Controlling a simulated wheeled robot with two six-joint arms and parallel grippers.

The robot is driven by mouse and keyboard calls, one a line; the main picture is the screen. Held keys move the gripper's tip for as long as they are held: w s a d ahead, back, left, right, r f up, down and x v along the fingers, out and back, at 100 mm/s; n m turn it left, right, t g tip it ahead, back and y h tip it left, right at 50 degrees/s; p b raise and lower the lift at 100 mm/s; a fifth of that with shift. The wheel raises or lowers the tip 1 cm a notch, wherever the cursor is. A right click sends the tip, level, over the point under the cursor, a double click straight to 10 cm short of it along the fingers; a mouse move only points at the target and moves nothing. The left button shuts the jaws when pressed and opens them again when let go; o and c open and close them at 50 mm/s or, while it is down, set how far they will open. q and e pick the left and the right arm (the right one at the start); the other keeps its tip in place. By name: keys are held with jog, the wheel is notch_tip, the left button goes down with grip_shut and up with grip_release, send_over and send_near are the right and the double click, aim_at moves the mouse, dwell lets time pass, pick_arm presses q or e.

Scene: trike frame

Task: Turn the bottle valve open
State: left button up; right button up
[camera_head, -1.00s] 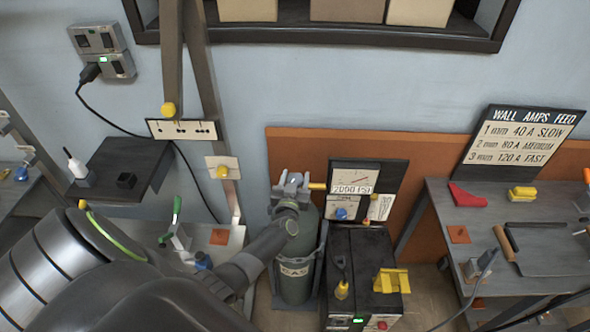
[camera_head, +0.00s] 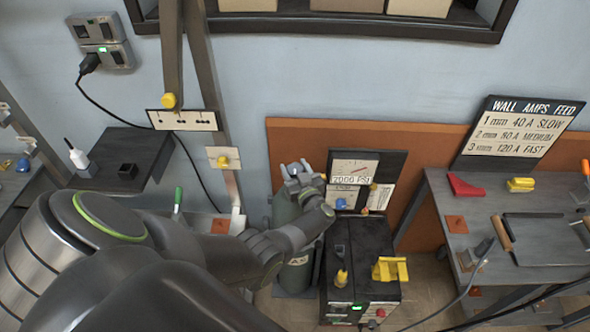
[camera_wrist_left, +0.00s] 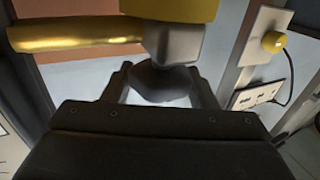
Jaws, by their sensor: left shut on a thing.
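The grey-green gas bottle (camera_head: 287,212) stands upright beside the black machine, partly hidden behind my left arm. In the left wrist view, my left gripper (camera_wrist_left: 163,88) is shut on the dark valve knob (camera_wrist_left: 160,80), which sits between the fingers. A grey valve block (camera_wrist_left: 176,42) with a yellow part above and a brass-yellow stem (camera_wrist_left: 75,36) to the left lies just beyond it. My right gripper is not in view.
The black machine (camera_head: 365,255) with a yellow bracket (camera_head: 390,269) stands right of the bottle. A grey workbench (camera_head: 450,205) is at right; a dark shelf (camera_head: 125,150) is at left.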

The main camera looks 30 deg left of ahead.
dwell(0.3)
pick_arm(q)
jog(key=o, duration=1)
jog(key=shift+d, duration=0.1)
jog(key=shift+c, duration=0.2)
